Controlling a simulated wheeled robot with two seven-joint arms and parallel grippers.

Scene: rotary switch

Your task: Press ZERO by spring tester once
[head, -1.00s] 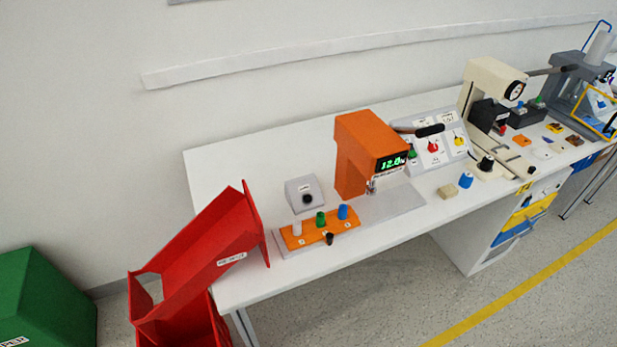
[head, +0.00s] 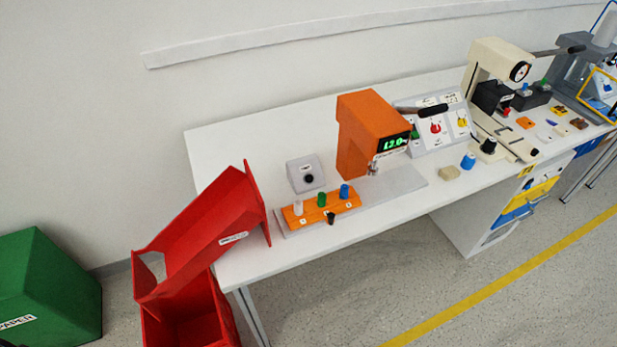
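The orange spring tester (head: 365,125) stands on the white workbench with a lever with a black grip on its right side. Its display (head: 395,142) glows green and seems to read 12.0. A light grey box (head: 305,173) with one round black knob or button stands to its left; I cannot read any ZERO label on it. In front of that box lies an orange strip (head: 322,206) with white, green and blue knobs, and a small black piece at its front edge. Neither of my grippers shows in the head view.
A red chute (head: 205,235) stands at the bench's left end above a red bin (head: 190,322). A green paper bin (head: 45,283) is at far left. Right of the tester are a switch panel (head: 437,127), a blue knob (head: 468,161) and a cream press (head: 497,62). The bench's back left is clear.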

